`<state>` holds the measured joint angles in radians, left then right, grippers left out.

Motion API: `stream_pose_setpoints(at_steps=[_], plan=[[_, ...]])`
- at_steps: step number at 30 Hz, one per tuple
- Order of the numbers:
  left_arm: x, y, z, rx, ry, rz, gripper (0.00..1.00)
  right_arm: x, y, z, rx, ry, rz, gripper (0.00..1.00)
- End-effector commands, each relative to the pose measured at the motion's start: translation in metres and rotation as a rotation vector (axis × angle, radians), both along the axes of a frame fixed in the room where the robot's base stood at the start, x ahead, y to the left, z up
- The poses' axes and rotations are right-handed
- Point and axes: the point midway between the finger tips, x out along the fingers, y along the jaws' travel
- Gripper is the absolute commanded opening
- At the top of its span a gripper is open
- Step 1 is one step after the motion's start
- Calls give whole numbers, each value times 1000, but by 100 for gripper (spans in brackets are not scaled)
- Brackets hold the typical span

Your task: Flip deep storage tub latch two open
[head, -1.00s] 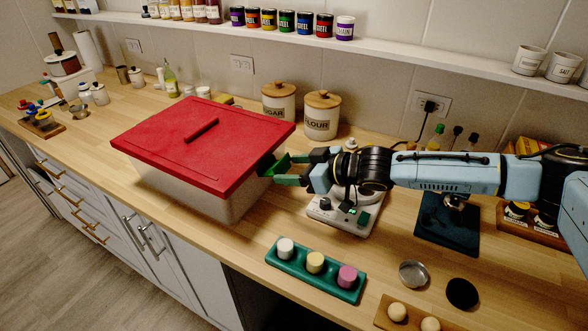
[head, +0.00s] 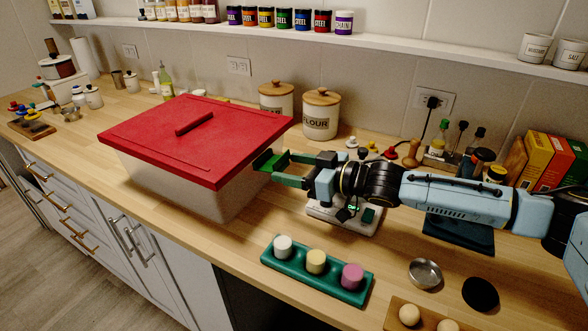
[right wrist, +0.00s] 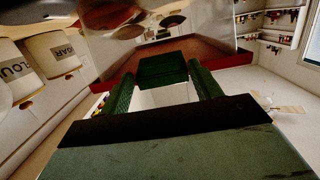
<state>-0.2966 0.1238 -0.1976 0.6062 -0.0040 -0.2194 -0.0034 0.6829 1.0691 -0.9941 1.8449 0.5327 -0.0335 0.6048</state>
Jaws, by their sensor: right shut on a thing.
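The deep storage tub has a pale, translucent body (head: 195,190) and a red lid (head: 175,150) with a bar handle, and it stands on the wooden counter. The lid lies flat on the tub. A dark green latch (head: 265,159) is at the tub's right side, just under the lid edge. My right gripper (head: 276,165) reaches it from the right. In the right wrist view, the green latch (right wrist: 162,69) sits between the two green fingers, which are shut on it. The red lid shows behind it. My left gripper is not in view.
A scale (head: 345,216) lies under my right gripper. A green tray (head: 316,270) with three coloured pieces is in front. Flour (head: 320,113) and sugar (head: 276,98) canisters stand behind the tub. Boxes (head: 550,165) and bottles are at the back right.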

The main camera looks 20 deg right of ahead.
Motion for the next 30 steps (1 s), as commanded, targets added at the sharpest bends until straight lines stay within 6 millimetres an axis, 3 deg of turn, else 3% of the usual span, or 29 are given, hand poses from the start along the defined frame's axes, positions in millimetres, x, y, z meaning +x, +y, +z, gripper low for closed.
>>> stream_pose_setpoints(at_steps=[13,30], plan=[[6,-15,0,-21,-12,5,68,-5,-4,0,-1,1,-1,68],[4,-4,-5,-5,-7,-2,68,-66,-51,10,-3,4,1,68]])
